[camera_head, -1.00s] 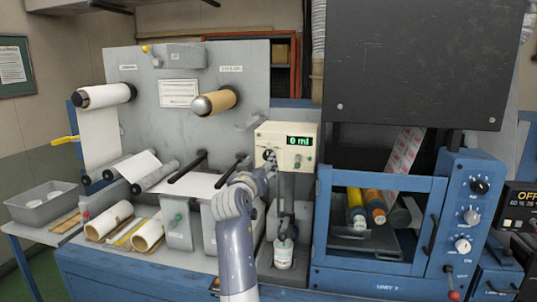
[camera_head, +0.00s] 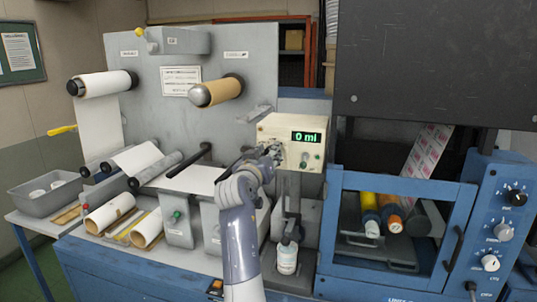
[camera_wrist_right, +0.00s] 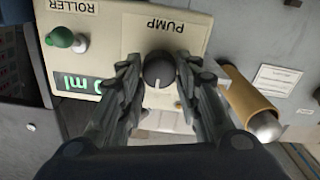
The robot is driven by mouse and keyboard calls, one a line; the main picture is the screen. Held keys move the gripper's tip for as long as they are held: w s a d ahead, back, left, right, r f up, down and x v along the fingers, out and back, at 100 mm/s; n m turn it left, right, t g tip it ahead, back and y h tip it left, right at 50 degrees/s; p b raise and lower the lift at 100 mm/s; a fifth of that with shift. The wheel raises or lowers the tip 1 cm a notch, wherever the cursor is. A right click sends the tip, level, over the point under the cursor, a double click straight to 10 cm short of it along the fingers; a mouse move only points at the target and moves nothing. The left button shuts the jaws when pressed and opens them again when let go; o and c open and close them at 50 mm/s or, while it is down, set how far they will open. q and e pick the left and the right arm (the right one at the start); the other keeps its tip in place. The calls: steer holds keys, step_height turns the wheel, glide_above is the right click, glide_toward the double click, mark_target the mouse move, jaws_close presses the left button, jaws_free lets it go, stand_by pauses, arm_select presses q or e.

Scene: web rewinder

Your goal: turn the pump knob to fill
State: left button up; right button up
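The pump box (camera_head: 274,130) is a cream panel with a green display (camera_head: 306,136) reading 0 ml. In the right wrist view the dark round pump knob (camera_wrist_right: 159,70) sits beside the label PUMP, which appears upside down. Its pale mark points toward the bottom of that view, away from the label. My right gripper (camera_wrist_right: 160,68) has one finger on each side of the knob, with narrow gaps still showing. In the head view my right gripper (camera_head: 271,155) is at the box's left part and hides the knob. My left gripper is not in view.
A green-capped roller switch (camera_wrist_right: 62,37) sits on the same panel. A white bottle (camera_head: 287,257) stands below the pump box. A brown roll (camera_head: 217,92) is left of it, and a blue-framed unit (camera_head: 330,225) is close on the right.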

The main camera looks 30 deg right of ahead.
steer(key=shift+c, duration=1.2)
arm_select(q)
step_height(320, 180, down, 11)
steer(key=b, duration=1.1)
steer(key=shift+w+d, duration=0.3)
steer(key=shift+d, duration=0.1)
arm_select(e)
steer(key=shift+s+d+m, duration=0.1)
steer(key=shift+d+m, duration=0.05)
steer(key=shift+m, duration=4.25)
steer(key=o, duration=1.1)
steer(key=shift+d, duration=0.1)
steer(key=shift+c, duration=0.2)
step_height(320, 180, up, 10)
steer(key=shift+w+f, duration=0.15)
steer(key=shift+w, duration=0.15)
